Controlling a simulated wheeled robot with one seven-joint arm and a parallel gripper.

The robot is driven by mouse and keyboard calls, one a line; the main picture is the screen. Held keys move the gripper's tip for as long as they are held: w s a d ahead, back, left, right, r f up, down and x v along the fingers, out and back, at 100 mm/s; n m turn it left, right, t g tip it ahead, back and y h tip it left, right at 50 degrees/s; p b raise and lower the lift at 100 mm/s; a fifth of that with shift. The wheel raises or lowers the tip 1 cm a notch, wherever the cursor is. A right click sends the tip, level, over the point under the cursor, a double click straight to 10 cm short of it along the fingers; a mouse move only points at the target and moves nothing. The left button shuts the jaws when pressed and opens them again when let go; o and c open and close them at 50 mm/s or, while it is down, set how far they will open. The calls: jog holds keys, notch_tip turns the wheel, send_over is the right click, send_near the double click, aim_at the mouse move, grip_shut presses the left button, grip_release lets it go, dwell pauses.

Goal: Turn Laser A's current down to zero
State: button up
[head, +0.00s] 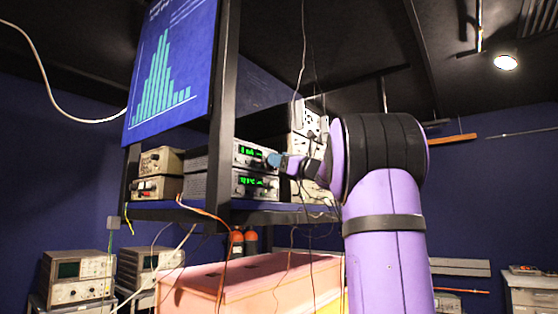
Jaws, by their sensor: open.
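Two stacked instruments with green digital displays stand on the shelf, an upper unit (247,153) and a lower unit (250,183). I cannot read which one is Laser A. My gripper (275,160) is at the right end of the upper unit's front, beside its green display. It is open, with its bluish tip close to the panel. I cannot tell whether it touches the panel. The knobs at that end are hidden behind my gripper and arm.
The shelf (180,213) has a dark upright post (222,90) and hanging cables. Beige instruments (160,162) stand left of the units, and white power strips (308,125) hang behind my arm. A pink box (255,278) lies below. A blue chart panel (170,70) hangs above.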

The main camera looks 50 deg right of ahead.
jog(key=shift+w+r, duration=0.1)
jog(key=shift+w, duration=0.1)
jog(key=c, duration=0.9)
jog(key=shift+n, duration=0.3)
jog(key=shift+d+r+n+g+y, duration=0.1)
jog(key=shift+n+g+y, duration=0.75)
jog(key=shift+n, duration=2.3)
jog(key=shift+a+r+n+g+y, duration=0.1)
jog(key=shift+n+g+y, duration=0.25)
jog(key=shift+n+g, duration=1.95)
jog(key=shift+d+r+n+g+y, duration=0.15)
jog(key=shift+n+y, duration=0.45)
jog(key=shift+n, duration=3.45)
